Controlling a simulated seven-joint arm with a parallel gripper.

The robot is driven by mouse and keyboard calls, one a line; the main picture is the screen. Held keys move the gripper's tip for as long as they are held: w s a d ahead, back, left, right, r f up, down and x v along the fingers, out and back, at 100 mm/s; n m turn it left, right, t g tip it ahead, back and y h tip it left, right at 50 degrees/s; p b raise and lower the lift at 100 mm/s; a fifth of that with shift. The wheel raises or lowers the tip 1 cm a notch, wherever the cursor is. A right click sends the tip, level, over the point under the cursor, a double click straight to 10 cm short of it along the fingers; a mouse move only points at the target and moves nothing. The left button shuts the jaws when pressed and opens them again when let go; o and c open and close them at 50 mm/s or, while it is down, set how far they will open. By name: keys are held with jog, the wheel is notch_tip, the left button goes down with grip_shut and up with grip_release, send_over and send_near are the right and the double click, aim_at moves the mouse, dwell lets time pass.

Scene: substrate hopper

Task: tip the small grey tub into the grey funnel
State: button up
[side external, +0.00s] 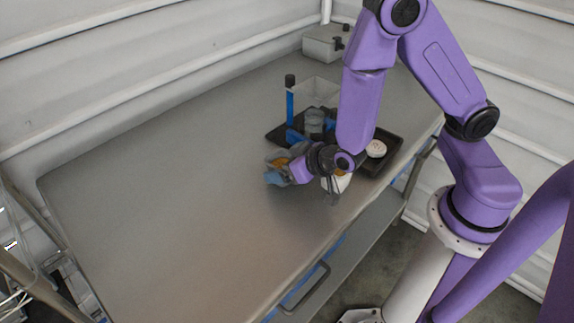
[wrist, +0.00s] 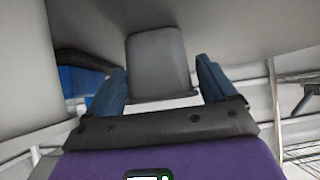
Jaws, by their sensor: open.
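The small grey tub (wrist: 158,58) shows in the wrist view between the two blue fingers of my gripper (wrist: 161,82). The fingers are apart, one on each side of it, and I see a gap along each side. In the side view my gripper (side external: 274,172) is low over the table, left of the black tray, with a grey shape beside its fingers that is too small to make out clearly. A grey, round, cup-like piece (side external: 314,121) stands at the black tray; it may be the grey funnel, but I cannot tell for sure.
The black tray (side external: 388,153) holds a white disc (side external: 376,149). A blue tube with a dark cap (side external: 290,104) and a clear box (side external: 318,91) stand behind. A grey box (side external: 322,44) is at the far end. The steel table (side external: 160,190) is clear at left.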

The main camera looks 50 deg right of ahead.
jog(key=c, duration=0.8)
jog(key=shift+o, duration=0.2)
notch_tip(320, 180, up, 6)
dwell(0.5)
